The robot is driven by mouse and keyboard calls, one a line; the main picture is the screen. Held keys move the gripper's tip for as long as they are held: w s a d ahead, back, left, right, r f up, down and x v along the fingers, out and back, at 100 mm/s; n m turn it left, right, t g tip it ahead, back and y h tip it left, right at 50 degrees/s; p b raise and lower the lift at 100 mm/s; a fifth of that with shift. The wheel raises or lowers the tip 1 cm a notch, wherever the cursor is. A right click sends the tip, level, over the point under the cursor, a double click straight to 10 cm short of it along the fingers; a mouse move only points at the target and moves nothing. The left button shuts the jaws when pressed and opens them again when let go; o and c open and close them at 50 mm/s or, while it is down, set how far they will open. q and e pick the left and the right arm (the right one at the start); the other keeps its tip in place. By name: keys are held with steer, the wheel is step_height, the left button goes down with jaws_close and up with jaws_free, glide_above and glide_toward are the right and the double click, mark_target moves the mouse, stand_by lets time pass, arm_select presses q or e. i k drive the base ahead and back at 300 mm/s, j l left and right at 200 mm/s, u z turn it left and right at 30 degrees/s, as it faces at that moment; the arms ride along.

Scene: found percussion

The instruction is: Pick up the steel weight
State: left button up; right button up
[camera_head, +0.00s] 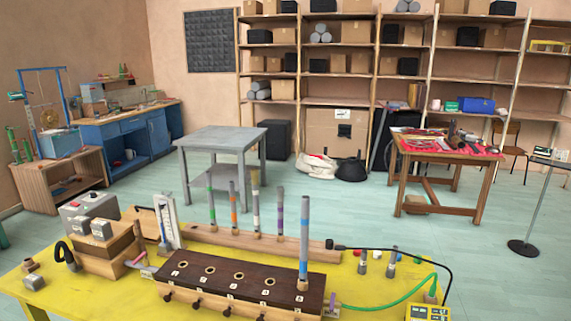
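I cannot tell for sure which thing is the steel weight. A small grey metallic block (34,282) lies at the left end of the yellow table. Two short grey cylinders, one (363,262) left of the other (391,263), stand at the right part of the table. Neither of my grippers is in view.
The yellow table (375,291) carries a dark block (240,281) with numbered holes, a blue-banded tube (304,240) upright at its right end, and a wooden rack (230,240) with several banded tubes. A black cable and green hose (395,304) cross the right side.

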mark_target(80, 224)
steer(key=u, duration=1.25)
